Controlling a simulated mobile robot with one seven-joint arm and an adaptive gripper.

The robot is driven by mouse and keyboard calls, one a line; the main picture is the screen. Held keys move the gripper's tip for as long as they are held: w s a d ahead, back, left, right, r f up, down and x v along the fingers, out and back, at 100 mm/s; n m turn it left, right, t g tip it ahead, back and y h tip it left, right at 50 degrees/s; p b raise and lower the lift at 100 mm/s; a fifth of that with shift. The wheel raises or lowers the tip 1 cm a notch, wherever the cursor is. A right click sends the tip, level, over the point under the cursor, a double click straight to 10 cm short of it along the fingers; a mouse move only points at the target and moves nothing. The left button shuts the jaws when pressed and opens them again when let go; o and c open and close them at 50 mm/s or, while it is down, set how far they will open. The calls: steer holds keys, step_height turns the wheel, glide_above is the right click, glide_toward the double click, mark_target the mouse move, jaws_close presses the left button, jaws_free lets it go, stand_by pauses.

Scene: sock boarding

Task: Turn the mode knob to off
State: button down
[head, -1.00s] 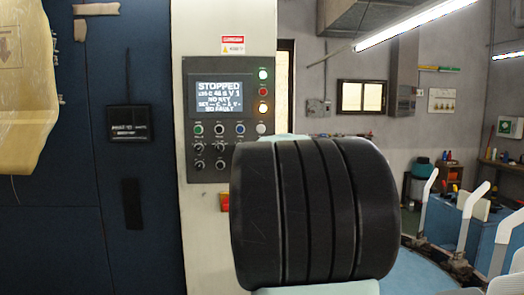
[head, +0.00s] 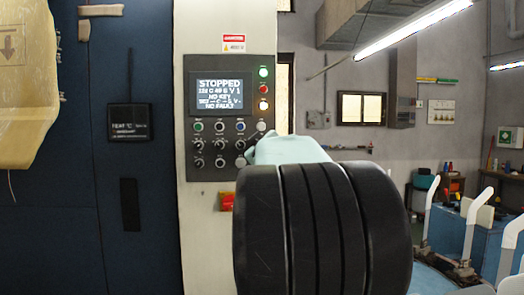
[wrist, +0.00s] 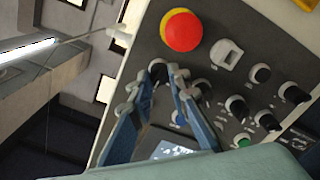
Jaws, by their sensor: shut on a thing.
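The control panel (head: 190,170) stands upright on a pale column, with a lit screen (head: 221,94) reading STOPPED and rows of buttons and black knobs below. In the wrist view my gripper (wrist: 168,75) has its blue fingers on either side of a black knob (wrist: 158,70) at the panel's edge, shut on it. The knob's label and pointer cannot be read, so I cannot tell its setting. In the head view my pale green wrist hides the panel's lower right and most of the fingers.
A red emergency button (wrist: 183,31) sits close to the fingers.

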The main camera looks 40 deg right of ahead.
steer(key=shift+n, duration=0.5)
steer(key=c, duration=1.8)
jaws_free()
